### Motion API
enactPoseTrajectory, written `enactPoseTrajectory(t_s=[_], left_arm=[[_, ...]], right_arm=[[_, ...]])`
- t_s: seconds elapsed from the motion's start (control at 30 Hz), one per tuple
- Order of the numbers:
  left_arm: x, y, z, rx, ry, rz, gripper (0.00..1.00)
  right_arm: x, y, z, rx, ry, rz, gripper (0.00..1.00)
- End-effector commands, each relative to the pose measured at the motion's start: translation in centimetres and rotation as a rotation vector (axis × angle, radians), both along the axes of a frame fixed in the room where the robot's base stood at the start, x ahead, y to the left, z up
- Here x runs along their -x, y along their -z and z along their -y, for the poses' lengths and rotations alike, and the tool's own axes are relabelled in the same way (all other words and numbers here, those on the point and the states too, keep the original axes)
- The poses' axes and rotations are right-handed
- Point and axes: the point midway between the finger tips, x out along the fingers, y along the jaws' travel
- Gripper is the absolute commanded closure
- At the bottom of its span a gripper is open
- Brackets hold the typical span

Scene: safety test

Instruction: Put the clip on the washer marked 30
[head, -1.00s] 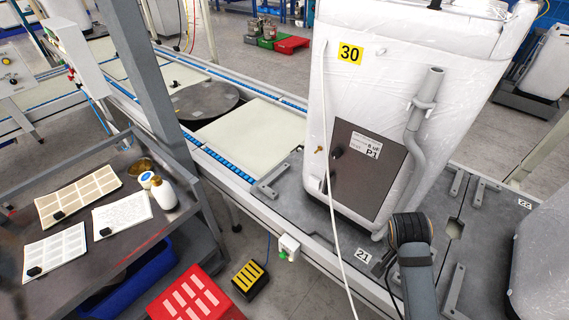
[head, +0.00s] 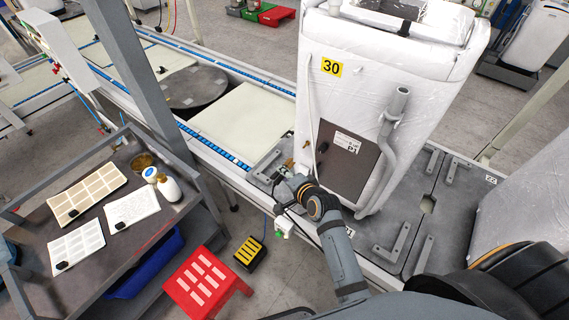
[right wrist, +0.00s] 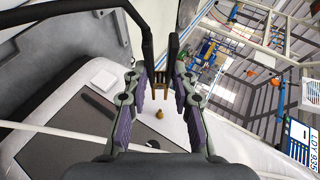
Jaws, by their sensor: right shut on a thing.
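The washer marked 30 (head: 355,75) stands upright in clear film on the line, with a yellow 30 label on its front. A dark panel (head: 345,172) low on its front carries a label and a black knob. My right gripper (head: 284,174) is at the washer's lower left, apart from the panel. My left gripper is out of view.
A white cable hangs down the washer's left side and a grey hose (head: 389,140) runs down its right front. A cart (head: 120,180) with sheets and bottles is at left. A red stool (head: 205,285) and yellow-black pedal (head: 250,252) are on the floor.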

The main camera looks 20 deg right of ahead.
Motion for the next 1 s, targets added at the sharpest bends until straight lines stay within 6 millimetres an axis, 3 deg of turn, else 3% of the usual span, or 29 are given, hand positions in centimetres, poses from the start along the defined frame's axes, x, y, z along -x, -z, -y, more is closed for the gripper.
enactPoseTrajectory(t_s=[0.27,0.7,1.0], left_arm=[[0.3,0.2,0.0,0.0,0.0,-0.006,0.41],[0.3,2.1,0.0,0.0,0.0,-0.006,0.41],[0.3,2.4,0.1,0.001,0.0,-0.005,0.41]], right_arm=[[-0.4,-0.1,0.2,-0.016,0.012,0.02,0.97],[-3.0,-0.1,3.6,-0.012,0.011,0.02,0.97],[-3.5,-0.3,4.3,-0.015,0.012,0.018,0.97]])
